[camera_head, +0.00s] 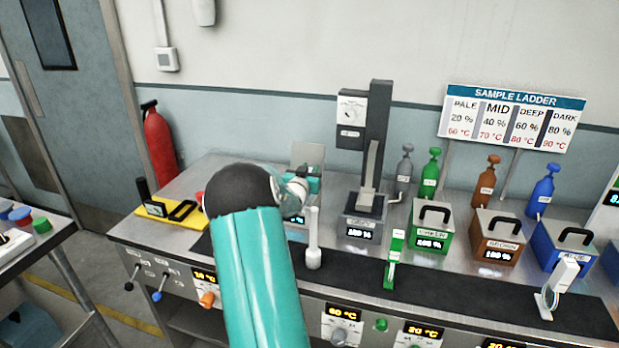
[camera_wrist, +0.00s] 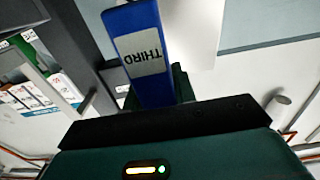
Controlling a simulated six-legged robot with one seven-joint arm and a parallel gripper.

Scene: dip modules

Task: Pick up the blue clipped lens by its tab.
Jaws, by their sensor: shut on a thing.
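In the wrist view, a blue tab (camera_wrist: 127,20) with a white label reading "THIRD" stands between the jaws of my gripper (camera_wrist: 165,92). It appears to be the tab of the blue clipped lens; no lens glass can be made out. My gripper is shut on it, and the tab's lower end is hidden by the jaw. In the head view, my teal arm reaches over the bench, and my gripper (camera_head: 308,183) is partly hidden behind the arm's dark rounded joint. The blue tab cannot be made out there.
The steel bench holds a tall dark stand (camera_head: 373,150), green (camera_head: 431,237), brown (camera_head: 497,240) and blue (camera_head: 562,247) boxes, and several bottles behind. A white post (camera_head: 313,240) and a green upright piece (camera_head: 393,262) stand on the black strip. A yellow mat (camera_head: 180,217) lies left.

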